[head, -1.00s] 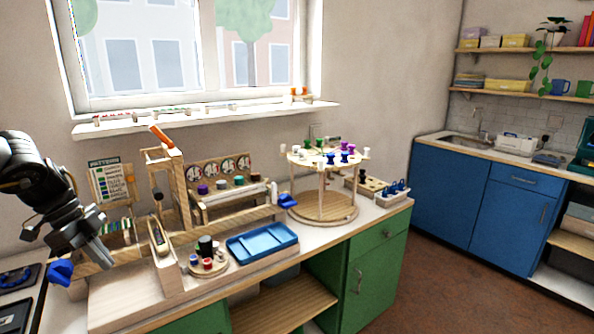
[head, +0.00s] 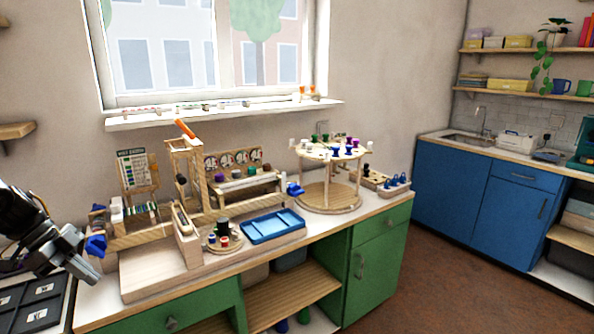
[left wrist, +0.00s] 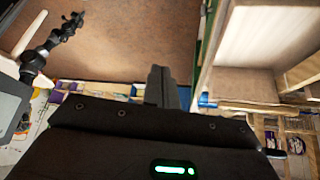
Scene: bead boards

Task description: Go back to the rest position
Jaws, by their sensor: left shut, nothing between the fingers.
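My left gripper (head: 85,268) is at the left edge of the head view, in front of the counter's left end. It is shut and empty, and touches nothing that I can make out. In the left wrist view its closed fingers (left wrist: 161,88) stand upright in the middle, with brown floor beyond them. My right gripper is not in the head view.
The counter carries a wooden bead frame (head: 190,190), a blue tray (head: 272,226), a small round stand with spools (head: 222,243) and a two-level round carousel (head: 330,196). A dark compartment tray (head: 40,300) lies at lower left. Open floor (head: 440,270) is at right.

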